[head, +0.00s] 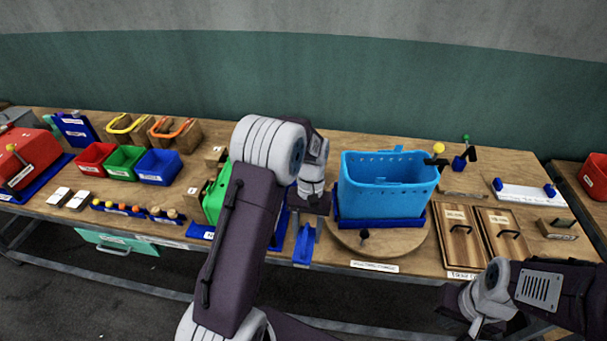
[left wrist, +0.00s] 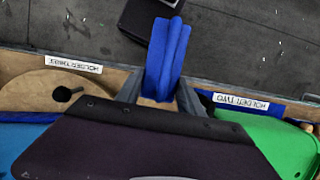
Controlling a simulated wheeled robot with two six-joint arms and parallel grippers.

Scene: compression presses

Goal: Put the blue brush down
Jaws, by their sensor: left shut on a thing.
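The blue brush (head: 304,246) shows below my left gripper (head: 309,212) in the head view, near the table's front edge. In the left wrist view the brush (left wrist: 166,52) is a long, ridged blue piece between the fingertips of my left gripper (left wrist: 159,98), which is shut on it. Its outer end lies over the grey floor in that view. Whether the brush touches the table I cannot tell. My left arm hides part of the table behind it. My right gripper (head: 478,322) is low at the right in the head view; its fingers are not clear.
A blue basket (head: 388,187) stands on a round wooden board (head: 378,240) just right of the left gripper. A green container (head: 215,200) is left of it, partly behind my arm. Two lidded wooden boxes (head: 457,237) lie at right. Small coloured bins stand further left.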

